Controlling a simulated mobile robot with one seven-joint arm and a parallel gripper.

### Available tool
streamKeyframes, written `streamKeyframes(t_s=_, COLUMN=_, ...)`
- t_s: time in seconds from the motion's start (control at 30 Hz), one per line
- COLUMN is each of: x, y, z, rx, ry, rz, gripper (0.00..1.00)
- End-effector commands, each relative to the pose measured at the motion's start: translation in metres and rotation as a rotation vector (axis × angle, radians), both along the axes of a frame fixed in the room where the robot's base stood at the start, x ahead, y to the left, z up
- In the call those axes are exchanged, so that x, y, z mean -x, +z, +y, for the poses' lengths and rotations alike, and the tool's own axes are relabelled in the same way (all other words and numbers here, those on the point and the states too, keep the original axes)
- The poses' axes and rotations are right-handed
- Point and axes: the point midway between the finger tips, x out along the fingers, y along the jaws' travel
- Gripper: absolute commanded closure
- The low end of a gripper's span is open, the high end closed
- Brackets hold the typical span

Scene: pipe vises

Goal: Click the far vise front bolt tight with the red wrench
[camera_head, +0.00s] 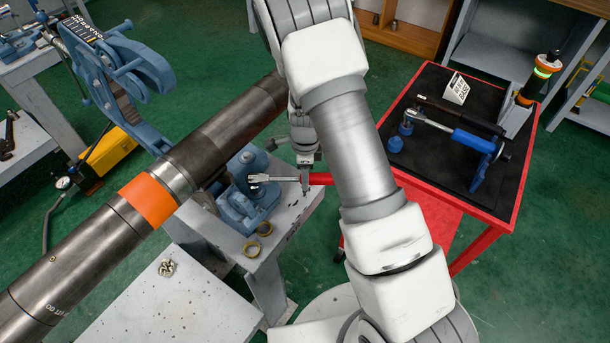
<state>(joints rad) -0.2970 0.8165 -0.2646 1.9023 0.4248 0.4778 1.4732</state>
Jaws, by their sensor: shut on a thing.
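A blue vise (238,207) stands on a grey bench beside the large dark pipe (215,135). I take it as the far vise; the pipe covers part of it. The red wrench (285,179) lies roughly level, with its silver head (258,179) at the vise's right side and its red handle pointing right. My gripper (305,187) is shut on the red handle from above. The handle's right end passes behind my arm. The bolt is hidden around the wrench head, and I cannot tell whether the head is seated on it.
The pipe with an orange band (147,201) runs diagonally across the left. Brass-coloured rings (252,249) lie on the bench (285,222) by the vise. A red cart (484,205) with a blue-handled torque wrench (474,140) stands right. Green floor is open between bench and cart.

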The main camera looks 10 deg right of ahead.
Motion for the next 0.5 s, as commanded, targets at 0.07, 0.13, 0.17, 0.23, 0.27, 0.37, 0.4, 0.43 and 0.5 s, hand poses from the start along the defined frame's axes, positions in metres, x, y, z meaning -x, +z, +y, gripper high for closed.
streamKeyframes(t_s=0.07, x=-0.0007, y=-0.0009, z=0.0001, rx=-0.001, ry=0.000, rz=-0.002, gripper=1.00)
streamKeyframes(t_s=0.13, x=-0.0007, y=-0.0019, z=0.0001, rx=-0.001, ry=0.000, rz=-0.002, gripper=1.00)
streamKeyframes(t_s=0.17, x=-0.0007, y=-0.0023, z=0.0001, rx=-0.001, ry=0.000, rz=-0.002, gripper=1.00)
streamKeyframes(t_s=0.23, x=-0.0007, y=-0.0032, z=0.0001, rx=-0.001, ry=0.000, rz=-0.002, gripper=1.00)
streamKeyframes(t_s=0.27, x=-0.0008, y=-0.0036, z=0.0001, rx=-0.001, ry=0.000, rz=-0.002, gripper=1.00)
streamKeyframes(t_s=0.37, x=-0.0008, y=-0.0049, z=0.0001, rx=-0.001, ry=0.000, rz=-0.002, gripper=1.00)
streamKeyframes(t_s=0.4, x=-0.0008, y=-0.0054, z=0.0001, rx=-0.001, ry=0.000, rz=-0.002, gripper=1.00)
streamKeyframes(t_s=0.43, x=-0.0008, y=-0.0058, z=0.0001, rx=-0.001, ry=0.000, rz=-0.002, gripper=1.00)
streamKeyframes(t_s=0.5, x=-0.0008, y=-0.0067, z=0.0001, rx=-0.001, ry=0.000, rz=-0.002, gripper=1.00)
